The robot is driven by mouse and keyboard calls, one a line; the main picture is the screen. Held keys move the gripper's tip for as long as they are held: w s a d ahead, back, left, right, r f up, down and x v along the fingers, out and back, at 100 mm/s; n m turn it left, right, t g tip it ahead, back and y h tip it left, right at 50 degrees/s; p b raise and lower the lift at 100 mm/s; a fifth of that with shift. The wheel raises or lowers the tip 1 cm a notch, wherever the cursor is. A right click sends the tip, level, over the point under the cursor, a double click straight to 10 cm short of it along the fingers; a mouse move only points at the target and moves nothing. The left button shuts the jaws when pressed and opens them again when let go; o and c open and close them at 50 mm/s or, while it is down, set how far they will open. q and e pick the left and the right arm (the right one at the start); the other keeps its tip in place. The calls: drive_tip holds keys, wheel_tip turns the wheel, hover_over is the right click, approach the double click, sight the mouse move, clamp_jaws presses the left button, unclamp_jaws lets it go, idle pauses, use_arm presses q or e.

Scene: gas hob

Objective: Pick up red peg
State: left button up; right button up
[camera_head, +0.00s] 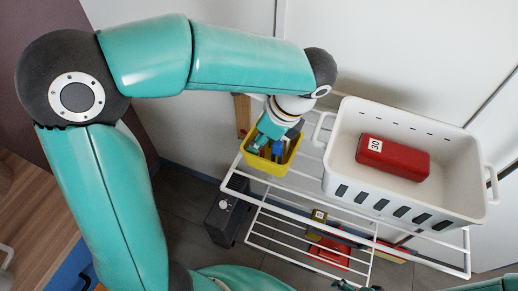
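My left gripper (268,145) points down into a small yellow bin (262,168) on the top shelf of a white wire rack. Its fingers are at the bin's opening, among small items, including a blue piece (277,149). They are too small and overlapped to tell if they are open or shut, or touching anything. I cannot make out a red peg; the gripper hides part of the bin's inside. My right gripper (354,287) shows only as small dark and teal parts at the bottom edge.
A white basket (340,185) holding a red box (395,158) labelled 30 stands right of the bin. The wire rack (300,190) has a lower shelf with a red item (329,254). A dark box (226,221) is at lower left. A wall stands behind.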

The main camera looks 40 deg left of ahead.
use_arm(q)
clamp_jaws()
drive_tip(key=shift+r, duration=0.15)
